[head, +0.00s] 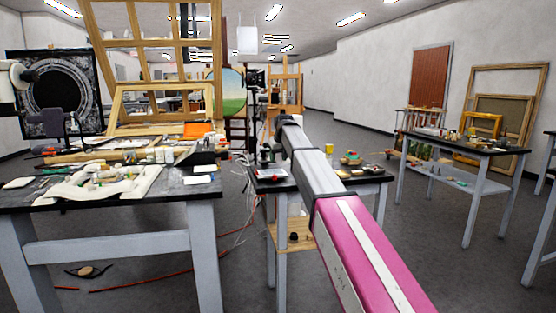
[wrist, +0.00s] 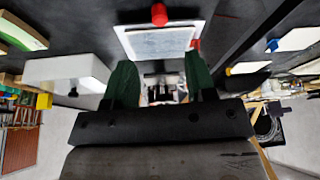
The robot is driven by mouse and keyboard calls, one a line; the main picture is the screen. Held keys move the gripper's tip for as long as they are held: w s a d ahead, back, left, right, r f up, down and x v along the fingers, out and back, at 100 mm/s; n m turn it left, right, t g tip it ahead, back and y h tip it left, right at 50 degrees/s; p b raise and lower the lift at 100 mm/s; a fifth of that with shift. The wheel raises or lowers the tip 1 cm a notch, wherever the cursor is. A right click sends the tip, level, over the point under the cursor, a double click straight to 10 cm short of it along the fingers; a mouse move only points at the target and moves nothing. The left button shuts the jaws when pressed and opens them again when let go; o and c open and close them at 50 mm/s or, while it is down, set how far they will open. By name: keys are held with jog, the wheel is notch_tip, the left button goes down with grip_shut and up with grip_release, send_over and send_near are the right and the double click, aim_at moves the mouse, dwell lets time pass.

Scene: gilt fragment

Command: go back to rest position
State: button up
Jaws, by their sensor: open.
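My gripper (wrist: 160,64) shows in the wrist view with its two dark green fingers spread apart. I see nothing held between them. A white-edged grey panel (wrist: 160,42) lies on a dark surface beyond the fingertips, with a red cylindrical thing (wrist: 159,14) by its edge. In the head view my magenta and white arm reaches forward over the small middle table (head: 374,178). The gripper itself cannot be made out clearly there.
A cluttered worktable (head: 120,206) stands at the left, with cloth, tools and wooden frames. Another table (head: 470,142) stands at the right. Cables (head: 238,210) trail on the floor between the left and middle tables. Grey floor is open between the middle and right tables.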

jog(key=s+d+f+m+g, duration=0.1)
jog(key=s+d+f, duration=0.3)
jog(key=f, duration=0.4)
jog(key=s+d+f, duration=0.4)
jog(key=f, duration=0.4)
jog(key=s+d+f+m+g, duration=0.1)
jog(key=s+d+f, duration=0.4)
jog(key=s+f, duration=0.4)
jog(key=s+d+f+m+g+h, duration=0.1)
jog(key=s+d+f, duration=0.5)
jog(key=s+f, duration=0.3)
jog(key=s+d+f+m+g, duration=0.1)
jog(key=s+d+f+m, duration=0.1)
jog(key=s+d+f, duration=0.3)
jog(key=s+f, duration=0.4)
jog(key=s, duration=0.4)
jog(key=shift+s+d+h, duration=0.2)
jog(key=shift+s+h, duration=0.15)
jog(key=shift+h, duration=0.05)
